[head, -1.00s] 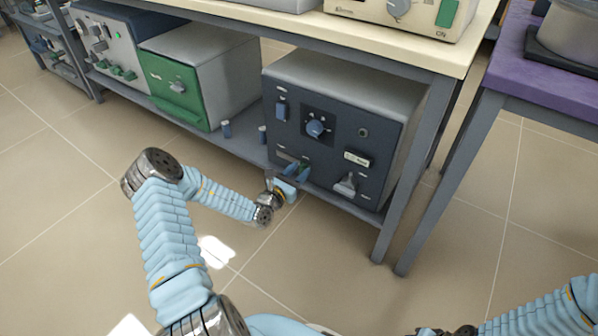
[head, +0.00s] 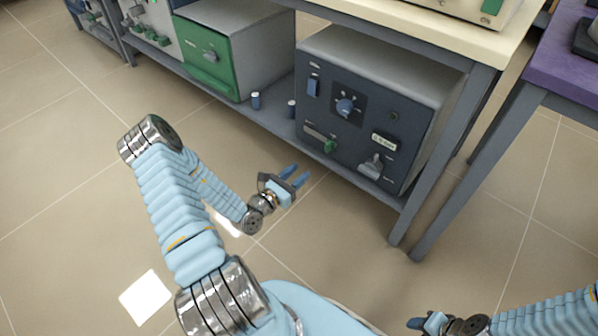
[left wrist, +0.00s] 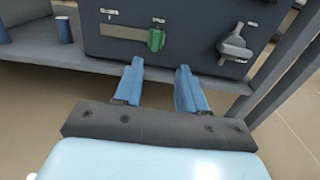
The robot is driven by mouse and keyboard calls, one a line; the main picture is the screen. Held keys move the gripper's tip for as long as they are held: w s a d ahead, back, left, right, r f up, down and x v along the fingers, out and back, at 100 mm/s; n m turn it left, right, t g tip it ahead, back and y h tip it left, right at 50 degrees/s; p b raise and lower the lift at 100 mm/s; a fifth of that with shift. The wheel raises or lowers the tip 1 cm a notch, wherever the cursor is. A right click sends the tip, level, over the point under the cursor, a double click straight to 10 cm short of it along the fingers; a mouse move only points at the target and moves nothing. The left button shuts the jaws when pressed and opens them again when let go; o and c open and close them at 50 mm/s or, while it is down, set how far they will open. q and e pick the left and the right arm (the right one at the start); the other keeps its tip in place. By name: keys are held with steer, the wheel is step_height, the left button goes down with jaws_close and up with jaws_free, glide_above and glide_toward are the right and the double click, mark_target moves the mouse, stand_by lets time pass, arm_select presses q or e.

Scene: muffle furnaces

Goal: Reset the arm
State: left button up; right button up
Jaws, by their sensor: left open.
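My left gripper (head: 297,177) is open and empty over the floor, in front of the lower shelf and apart from the dark blue furnace (head: 408,128). In the left wrist view its two blue fingers (left wrist: 160,88) stand apart with nothing between them, below the furnace's green knob (left wrist: 156,40). My left arm (head: 178,215) comes in from the lower left, bent at the elbow. My right gripper (head: 415,323) shows at the bottom right edge, small and partly cut off. Its finger gap is not clear.
The furnace stands on the shelf under a bench (head: 420,35). A green-fronted furnace (head: 205,62) is to its left, with two small blue cylinders (head: 256,101) between them. Bench legs (head: 445,165) and a purple-topped table (head: 570,70) are at right. The floor in front is clear.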

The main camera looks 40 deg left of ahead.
arm_select(q)
steer(key=s+d+m+g+h+p, duration=0.1)
steer(key=d+m+g+h, duration=0.45)
steer(key=d, duration=0.75)
steer(key=s+d+m+g+h+p, duration=0.2)
steer(key=s+d+m+g+h, duration=0.6)
steer(key=d, duration=0.4)
steer(key=s+f+m+g+y+p, duration=0.1)
steer(key=s+f+m+g+y, duration=0.1)
steer(key=s+m+g+y, duration=0.3)
steer(key=s+f+m+g+y+p, duration=0.2)
steer(key=s+f+m+g+y, duration=0.15)
steer(key=s+m, duration=0.4)
steer(key=w+r+m+t+y, duration=0.2)
steer(key=w+m+t, duration=0.2)
steer(key=m, duration=0.3)
steer(key=shift+w+d+t+p, duration=0.35)
steer(key=shift+w+t+p, duration=0.1)
steer(key=shift+w, duration=0.45)
